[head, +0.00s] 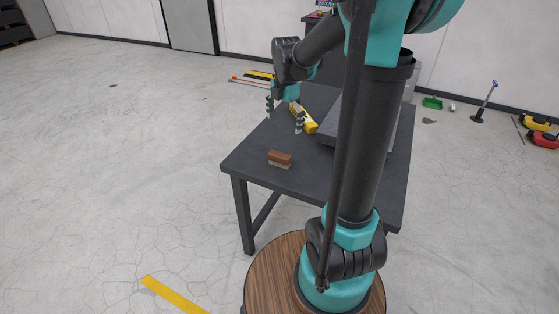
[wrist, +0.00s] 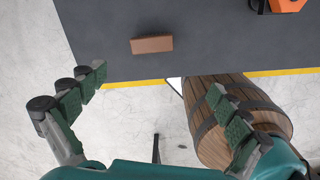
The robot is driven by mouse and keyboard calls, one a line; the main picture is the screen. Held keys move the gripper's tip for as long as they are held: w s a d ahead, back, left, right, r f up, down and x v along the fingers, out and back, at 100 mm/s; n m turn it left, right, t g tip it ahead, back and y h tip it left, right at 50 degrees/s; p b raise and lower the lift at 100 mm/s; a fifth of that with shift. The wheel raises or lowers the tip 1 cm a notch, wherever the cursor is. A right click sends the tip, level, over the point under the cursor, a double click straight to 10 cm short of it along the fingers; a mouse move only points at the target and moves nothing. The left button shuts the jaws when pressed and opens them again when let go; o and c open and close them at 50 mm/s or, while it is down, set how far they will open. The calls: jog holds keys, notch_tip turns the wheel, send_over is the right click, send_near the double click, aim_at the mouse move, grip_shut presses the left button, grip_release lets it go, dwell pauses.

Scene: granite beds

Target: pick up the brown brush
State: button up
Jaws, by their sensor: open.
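The brown brush (head: 280,159) lies on the dark table near its front left edge, with a brown back on top and pale bristles below. In the wrist view the brush (wrist: 152,44) lies near the table edge, beyond my fingertips and between their lines. My gripper (head: 284,113) is open and empty, above the table's left side, farther back than the brush. Its spread fingers (wrist: 159,83) show in the wrist view, apart from the brush. Nothing hides the brush in either view.
An orange and black item (wrist: 286,5) is cut off in the wrist view. The tabletop around the brush is clear.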

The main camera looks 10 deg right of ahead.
jog(key=w+n, duration=0.2)
jog(key=n, duration=0.1)
send_near(280, 155)
jog(key=shift+n+g, duration=0.3)
jog(key=f, duration=0.2)
jog(key=w+f, duration=0.1)
jog(key=f, duration=0.2)
jog(key=shift+w+d, duration=0.1)
jog(key=shift+d, duration=0.1)
jog(key=shift+a+f, duration=0.15)
jog(key=shift+f, duration=1.25)
jog(key=shift+a+f, duration=0.1)
jog(key=shift+f, duration=1.35)
jog(key=shift+s, duration=0.25)
jog(key=c, duration=1.2)
